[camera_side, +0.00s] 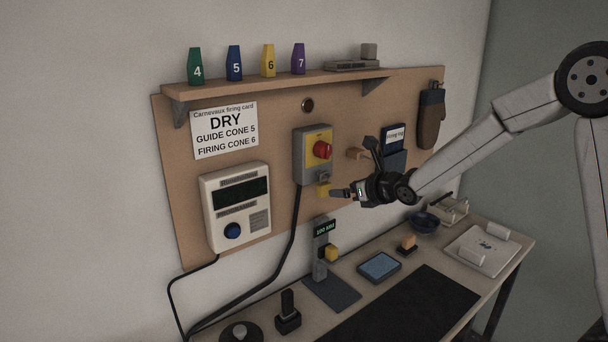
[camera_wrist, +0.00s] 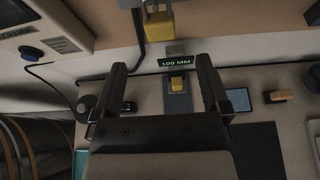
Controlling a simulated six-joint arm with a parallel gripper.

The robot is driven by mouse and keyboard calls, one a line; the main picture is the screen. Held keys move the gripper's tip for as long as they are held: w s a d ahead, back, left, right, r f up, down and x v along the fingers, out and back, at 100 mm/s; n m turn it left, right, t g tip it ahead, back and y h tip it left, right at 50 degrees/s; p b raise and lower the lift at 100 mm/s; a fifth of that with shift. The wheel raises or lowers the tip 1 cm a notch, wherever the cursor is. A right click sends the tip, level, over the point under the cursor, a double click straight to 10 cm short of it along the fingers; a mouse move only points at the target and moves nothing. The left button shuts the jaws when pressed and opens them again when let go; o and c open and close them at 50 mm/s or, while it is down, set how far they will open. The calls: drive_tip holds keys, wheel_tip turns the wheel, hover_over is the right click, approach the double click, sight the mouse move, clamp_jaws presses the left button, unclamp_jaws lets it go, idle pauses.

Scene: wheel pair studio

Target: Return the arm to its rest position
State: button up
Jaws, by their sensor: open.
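My gripper (camera_side: 355,171) is raised in front of the pegboard panel, above the workbench. It is open, and nothing is between its fingers. In the wrist view the two fingers of my gripper (camera_wrist: 160,72) stand wide apart. A yellow padlock-like piece (camera_side: 323,190) hangs under the switch box, close to the left of my gripper in the side view. It shows at the top of the wrist view (camera_wrist: 159,26), beyond the fingers. My arm reaches in from the right. Whether a fingertip touches the yellow piece cannot be told.
A grey and yellow switch box (camera_side: 313,154) with a red knob is on the board (camera_side: 275,125). A gauge (camera_side: 325,240) reading 100 MM stands on the bench (camera_side: 518,240), with a blue pad (camera_side: 379,267) beside it. A dark mitt (camera_side: 431,118) hangs right. Several numbered cones line the shelf (camera_side: 270,84).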

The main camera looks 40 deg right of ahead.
drive_tip(key=s+a+f+m+g, duration=0.2)
drive_tip(key=s+m, duration=0.6)
drive_tip(key=m, duration=0.4)
drive_tip(key=s+a+f+m+g, duration=0.2)
drive_tip(key=s+f+m+g, duration=0.3)
drive_tip(key=s+m, duration=0.4)
drive_tip(key=s+a+f+m+g, duration=0.3)
drive_tip(key=s+m, duration=0.5)
drive_tip(key=m, duration=0.7)
drive_tip(key=shift+s+f+g, duration=0.15)
drive_tip(key=shift+f+g, duration=0.25)
drive_tip(key=shift+f, duration=0.4)
